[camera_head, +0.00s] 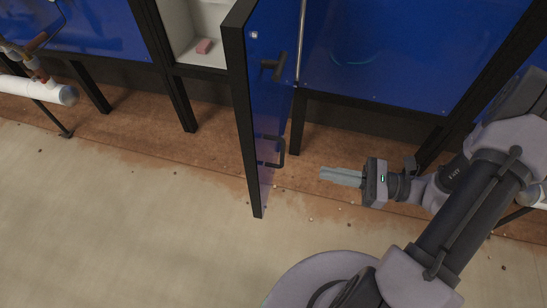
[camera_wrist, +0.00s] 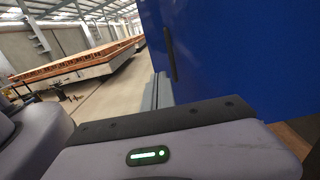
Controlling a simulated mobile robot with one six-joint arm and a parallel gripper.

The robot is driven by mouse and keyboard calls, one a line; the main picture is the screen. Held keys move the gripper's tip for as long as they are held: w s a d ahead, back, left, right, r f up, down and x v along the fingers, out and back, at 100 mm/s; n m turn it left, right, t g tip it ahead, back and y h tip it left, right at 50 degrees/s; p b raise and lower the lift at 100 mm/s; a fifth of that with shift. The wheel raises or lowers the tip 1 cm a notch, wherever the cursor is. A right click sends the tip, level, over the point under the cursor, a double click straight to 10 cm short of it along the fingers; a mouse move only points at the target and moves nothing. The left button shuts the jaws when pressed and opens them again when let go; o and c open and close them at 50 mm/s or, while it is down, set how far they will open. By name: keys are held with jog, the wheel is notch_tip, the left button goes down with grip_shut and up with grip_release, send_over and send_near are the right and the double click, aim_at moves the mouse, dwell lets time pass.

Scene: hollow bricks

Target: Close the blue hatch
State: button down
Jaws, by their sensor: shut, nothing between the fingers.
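The blue hatch (camera_head: 264,100) stands open in the head view, swung out from the cabinet and seen nearly edge-on, with a black frame. A dark bar handle (camera_head: 281,152) sits on its right face near the free end. My gripper (camera_head: 322,173) is to the right of the hatch, pointing left at it, shut and empty, with a gap in the picture between the fingertips and the handle. In the wrist view the hatch (camera_wrist: 225,55) fills the right side, its dark handle (camera_wrist: 169,52) just above the grey fingers (camera_wrist: 158,91).
The open white compartment (camera_head: 182,22) holds a small pink block (camera_head: 203,46). Blue panels (camera_head: 400,50) on black legs flank it. A white pipe (camera_head: 40,90) lies at the left. The floor in front of the cabinet, left of the hatch, is clear.

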aim_at(263, 161)
jog(key=b+x, duration=0.4)
jog(key=x, duration=0.8)
jog(key=shift+w+a+f, duration=0.1)
jog(key=shift+a+f, duration=0.05)
jog(key=shift+a, duration=0.25)
jog(key=shift+w+a, duration=0.15)
jog(key=shift+a, duration=0.3)
